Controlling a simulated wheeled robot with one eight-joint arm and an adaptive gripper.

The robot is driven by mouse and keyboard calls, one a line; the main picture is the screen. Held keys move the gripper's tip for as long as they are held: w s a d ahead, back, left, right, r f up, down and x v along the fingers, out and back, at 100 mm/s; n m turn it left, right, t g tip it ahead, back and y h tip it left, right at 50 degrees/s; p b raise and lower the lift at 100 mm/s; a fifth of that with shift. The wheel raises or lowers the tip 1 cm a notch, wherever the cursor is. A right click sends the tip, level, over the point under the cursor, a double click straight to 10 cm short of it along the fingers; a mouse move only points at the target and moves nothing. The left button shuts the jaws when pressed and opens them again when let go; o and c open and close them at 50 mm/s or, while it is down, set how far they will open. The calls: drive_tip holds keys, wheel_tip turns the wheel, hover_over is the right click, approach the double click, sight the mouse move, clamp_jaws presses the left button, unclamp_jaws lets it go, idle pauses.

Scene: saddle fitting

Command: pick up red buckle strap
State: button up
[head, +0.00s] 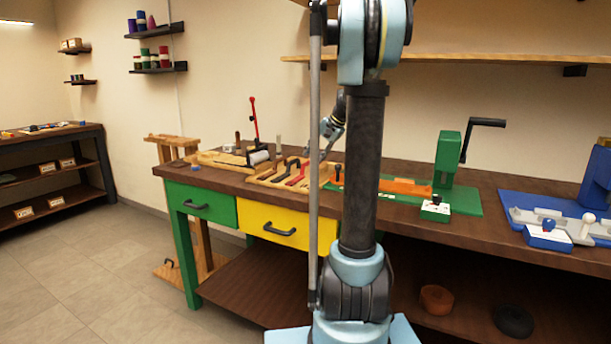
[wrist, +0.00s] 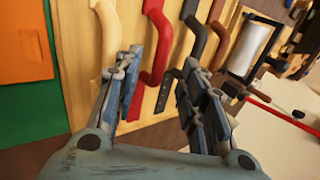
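The red buckle strap (wrist: 158,42) hangs or lies along a pale wooden board in the wrist view, running down between the two fingers of my gripper (wrist: 160,68). My gripper is open, with clear space between the fingers. The strap's lower part is close to the left finger; I cannot tell whether they touch. In the head view the red strap (head: 297,179) lies on a wooden tray on the bench. My gripper (head: 329,132) shows there above the tray, partly behind my arm.
A black strap (wrist: 187,58) lies just right of the red one, near the right finger. A brown strap (wrist: 217,42) and a cream strap (wrist: 109,32) flank them. A white roller (wrist: 248,50) stands farther right. A green press (head: 448,158) is on the bench.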

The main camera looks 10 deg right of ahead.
sight(309, 162)
drive_tip(key=x, duration=0.5)
drive_tip(key=shift+w+a+f, duration=0.15)
drive_tip(key=shift+a+f, duration=0.05)
drive_tip(key=shift+f, duration=0.1)
clamp_jaws()
